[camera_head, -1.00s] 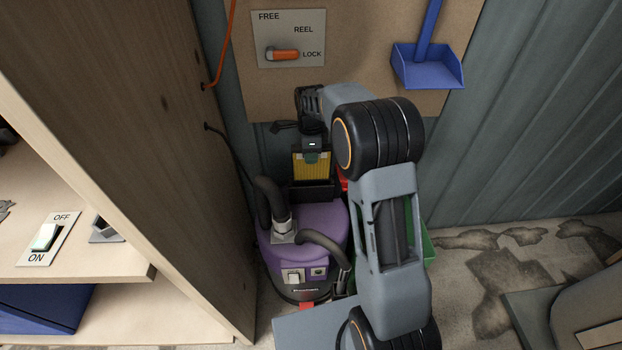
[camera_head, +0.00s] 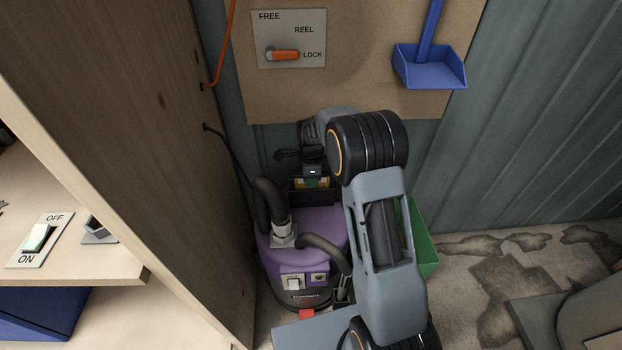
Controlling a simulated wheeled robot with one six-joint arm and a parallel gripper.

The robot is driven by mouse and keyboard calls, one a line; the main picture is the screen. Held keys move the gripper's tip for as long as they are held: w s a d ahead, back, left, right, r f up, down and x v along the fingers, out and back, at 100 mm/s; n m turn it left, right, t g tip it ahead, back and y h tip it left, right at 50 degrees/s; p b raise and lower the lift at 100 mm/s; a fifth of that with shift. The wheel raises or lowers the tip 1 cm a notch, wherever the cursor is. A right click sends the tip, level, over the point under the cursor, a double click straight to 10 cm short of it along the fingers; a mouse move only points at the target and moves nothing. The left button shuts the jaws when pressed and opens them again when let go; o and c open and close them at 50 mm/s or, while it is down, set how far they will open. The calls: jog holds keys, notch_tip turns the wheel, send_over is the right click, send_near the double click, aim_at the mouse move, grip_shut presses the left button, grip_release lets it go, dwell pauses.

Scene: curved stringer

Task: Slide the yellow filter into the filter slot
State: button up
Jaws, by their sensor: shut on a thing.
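The yellow filter (camera_head: 312,182) shows as a small strip with a green part at its top, directly below my gripper (camera_head: 312,173). My gripper is shut on the filter's top. Most of the filter is hidden down inside the dark filter slot (camera_head: 312,196), a box at the back of the purple vacuum (camera_head: 315,229). I cannot tell from this view whether the filter touches the bottom of the slot.
A black hose (camera_head: 266,205) curves up left of the slot. A green bin (camera_head: 422,245) stands to the right, partly behind my arm. A wooden cabinet side (camera_head: 150,130) rises close on the left. A blue dustpan (camera_head: 430,66) hangs on the board above.

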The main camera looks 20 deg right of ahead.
jog(key=o, duration=1)
jog(key=shift+c, duration=0.2)
notch_tip(320, 180, up, 12)
jog(key=p, duration=0.2)
jog(key=shift+f+p, duration=0.1)
jog(key=shift+p, duration=0.3)
jog(key=s+r+n+t, duration=0.1)
jog(key=s+r+n, duration=0.1)
jog(key=s+n, duration=0.8)
jog(key=s+r+n+t, duration=0.2)
jog(key=s+n, duration=0.8)
jog(key=s, duration=0.5)
jog(key=shift+s+d+r, duration=0.15)
jog(key=shift+s+r, duration=0.1)
jog(key=shift+r, duration=0.2)
